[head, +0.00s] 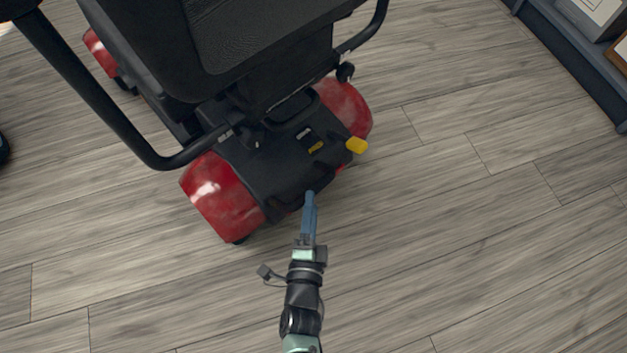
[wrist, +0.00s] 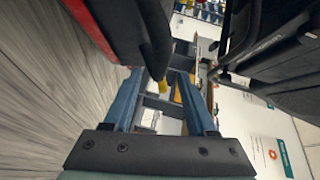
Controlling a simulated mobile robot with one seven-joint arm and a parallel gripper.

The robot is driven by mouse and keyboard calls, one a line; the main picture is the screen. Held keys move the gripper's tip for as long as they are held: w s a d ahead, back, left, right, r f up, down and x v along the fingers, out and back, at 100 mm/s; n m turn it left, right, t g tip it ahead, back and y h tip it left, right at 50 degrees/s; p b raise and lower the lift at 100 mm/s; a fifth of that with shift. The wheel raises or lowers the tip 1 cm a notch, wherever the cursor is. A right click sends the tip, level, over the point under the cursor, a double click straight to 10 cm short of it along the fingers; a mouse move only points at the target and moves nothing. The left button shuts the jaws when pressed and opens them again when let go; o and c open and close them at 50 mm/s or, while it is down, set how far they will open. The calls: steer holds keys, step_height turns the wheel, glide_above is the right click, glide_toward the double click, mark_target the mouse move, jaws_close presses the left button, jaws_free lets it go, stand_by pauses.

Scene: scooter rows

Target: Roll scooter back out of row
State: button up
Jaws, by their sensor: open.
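The scooter (head: 218,197) stands at the upper left of the head view, its rear towards me, with red rear fenders, a black seat and black armrests. My gripper (head: 309,196) is at the black rear edge (head: 322,178) of the scooter. In the wrist view my gripper (wrist: 160,82) is open, its two blue fingers apart. I cannot tell whether the fingers touch the scooter.
Grey wood-plank floor (head: 470,260) is clear behind the scooter and to its right. A dark shelf unit (head: 590,60) with framed items stands at the top right of the head view. A dark object (head: 3,148) is cut off at the left edge.

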mark_target(314, 185)
steer(key=w+f+b, duration=0.1)
steer(key=w+b, duration=0.1)
steer(key=w, duration=0.5)
steer(key=shift+w+d+b, duration=0.3)
steer(key=shift+w+d, duration=0.1)
steer(key=shift+c, duration=0.4)
jaws_close()
steer(key=shift+s, duration=0.1)
stand_by(0.5)
